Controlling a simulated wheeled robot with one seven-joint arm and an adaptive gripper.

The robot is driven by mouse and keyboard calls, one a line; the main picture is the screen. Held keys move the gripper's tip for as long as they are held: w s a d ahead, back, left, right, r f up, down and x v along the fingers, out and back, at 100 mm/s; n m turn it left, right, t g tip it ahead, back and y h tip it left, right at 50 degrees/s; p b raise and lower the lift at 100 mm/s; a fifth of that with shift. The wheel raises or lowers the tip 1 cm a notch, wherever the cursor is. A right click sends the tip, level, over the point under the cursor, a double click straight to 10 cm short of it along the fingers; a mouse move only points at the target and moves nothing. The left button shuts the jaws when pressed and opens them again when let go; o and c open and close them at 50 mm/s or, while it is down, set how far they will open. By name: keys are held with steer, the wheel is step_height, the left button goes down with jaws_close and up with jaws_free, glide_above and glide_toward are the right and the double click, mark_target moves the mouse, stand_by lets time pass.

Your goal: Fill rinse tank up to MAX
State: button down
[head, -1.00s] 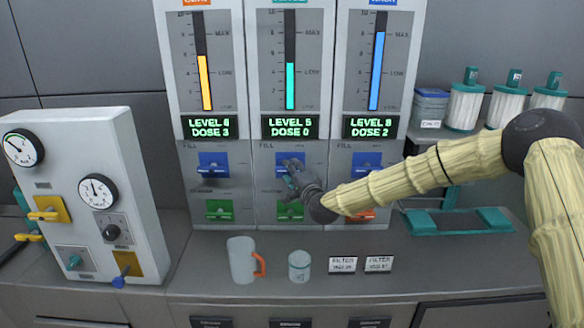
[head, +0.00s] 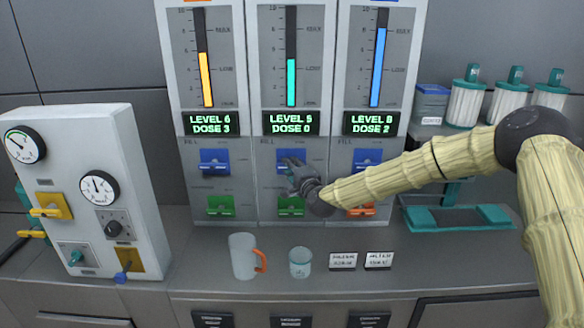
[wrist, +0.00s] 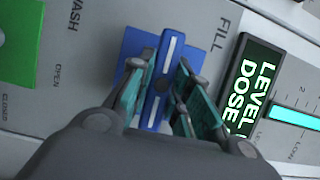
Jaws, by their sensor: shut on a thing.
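The middle tank column has a teal level bar (head: 291,82) and a green display (head: 291,123) reading LEVEL 5, DOSE 0. The bar tops out between the LOW and MAX marks. The tank's name is cut off above. Below is its blue FILL handle (wrist: 162,80), on a blue plate. A green handle (head: 291,205) sits below.
The left tank (head: 205,80) reads LEVEL 6, DOSE 3; the right tank (head: 378,70) reads LEVEL 8, DOSE 2. A mug (head: 243,256), a small cup (head: 300,263) and two filter cards stand on the counter. A gauge box (head: 75,190) is at left.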

steer(key=shift+n, duration=0.3)
steer(key=n, duration=0.2)
steer(key=n+g+h, duration=0.1)
steer(key=n, duration=0.1)
steer(key=shift+a+r+n+g+h, duration=0.1)
steer(key=shift+n+g+h, duration=0.7)
steer(key=shift+n+h, duration=0.4)
steer(key=shift+n, duration=0.7)
steer(key=shift+f, duration=0.2)
steer(key=c, duration=1.3)
jaws_free()
steer(key=shift+s+r, duration=0.1)
steer(key=shift+s+r, duration=0.1)
steer(key=shift+s, duration=0.05)
steer(key=v, duration=1.1)
steer(key=shift+s, duration=0.2)
